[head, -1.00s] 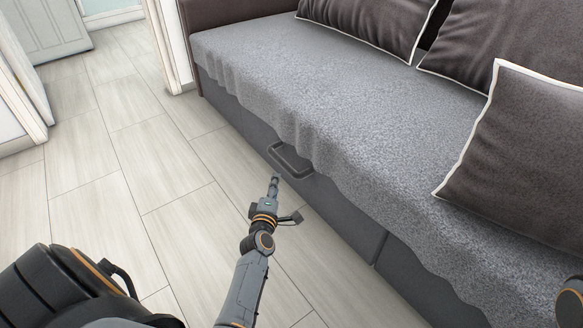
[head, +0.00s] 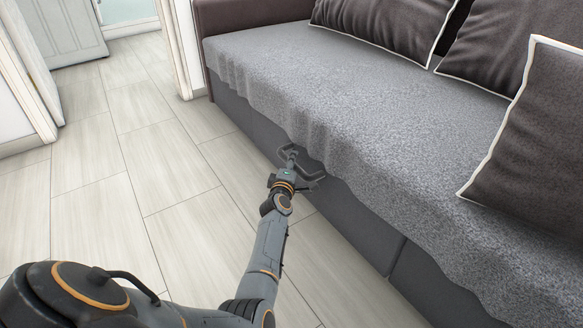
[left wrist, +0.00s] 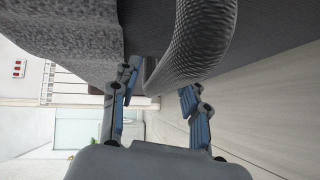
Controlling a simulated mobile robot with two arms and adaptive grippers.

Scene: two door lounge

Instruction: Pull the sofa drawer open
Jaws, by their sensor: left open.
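The grey sofa drawer (head: 331,204) forms the sofa's lower front. It looks shut, with its front close under the hanging grey blanket. Its dark handle (head: 312,166) is partly hidden behind my left gripper (head: 290,156) in the head view. In the left wrist view the handle (left wrist: 200,45) is a thick, textured bar running between the two open fingers of my left gripper (left wrist: 155,105). I cannot tell whether the fingers touch it. My right gripper is not in view.
The sofa seat (head: 330,105) carries a grey blanket and several dark pillows (head: 535,125) with white edges. Bare pale floor (head: 150,160) lies in front of the sofa to the left. A white door (head: 65,30) and door frames stand at the far left.

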